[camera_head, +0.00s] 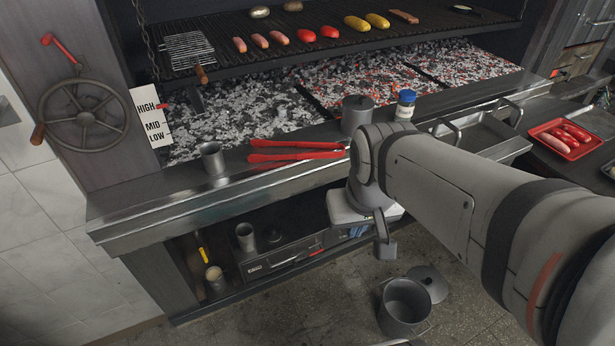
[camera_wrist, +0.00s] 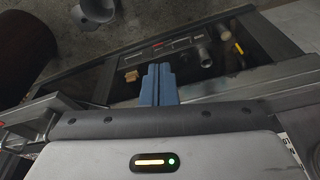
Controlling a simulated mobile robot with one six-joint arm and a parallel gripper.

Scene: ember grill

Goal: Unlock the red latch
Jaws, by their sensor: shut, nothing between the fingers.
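The red latch (camera_head: 62,47) is a short red lever on the dark panel at the upper left in the head view. It sits just above a grey spoked wheel (camera_head: 88,115) with a wooden handle (camera_head: 38,133). The latch does not show in the wrist view. My gripper (camera_wrist: 158,68) shows as two blue fingers pressed together in the wrist view, with nothing between them. It is in front of the lower shelf, far to the right of and below the latch, and touches neither latch nor wheel.
A HIGH/MID/LOW sign (camera_head: 152,118) is right of the wheel. A large pot (camera_head: 405,305) is on the floor. The tiled wall on the left is bare.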

